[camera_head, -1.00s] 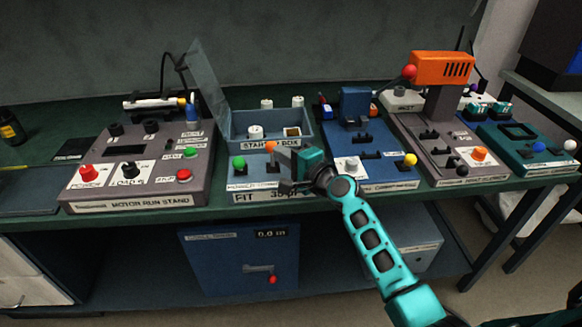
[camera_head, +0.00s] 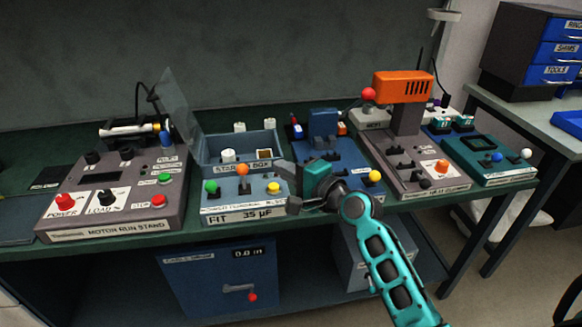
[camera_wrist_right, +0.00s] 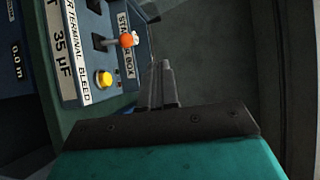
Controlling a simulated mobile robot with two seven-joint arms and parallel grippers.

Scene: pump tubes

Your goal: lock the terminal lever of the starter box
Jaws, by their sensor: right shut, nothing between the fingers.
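The starter box (camera_head: 222,207) is a blue box at the bench's front edge, with its clear lid raised. Its front panel has a green knob (camera_head: 211,187), an orange-tipped lever (camera_head: 242,170) in the middle and a yellow knob (camera_head: 273,188). The label strip under them reads partly as terminal and bleed. The orange-tipped lever also shows in the wrist view (camera_wrist_right: 127,40), standing up from its slot. My right gripper (camera_head: 286,186) is just right of the yellow knob, apart from the lever. In the wrist view its fingers (camera_wrist_right: 162,70) are together and empty. My left gripper is not in view.
The motor run stand (camera_head: 112,222) is left of the starter box. A blue unit (camera_head: 345,160) stands right behind my gripper, with an orange-headed machine (camera_head: 403,84) and a teal unit (camera_head: 510,175) farther right. A blue cabinet (camera_head: 200,275) sits below the bench.

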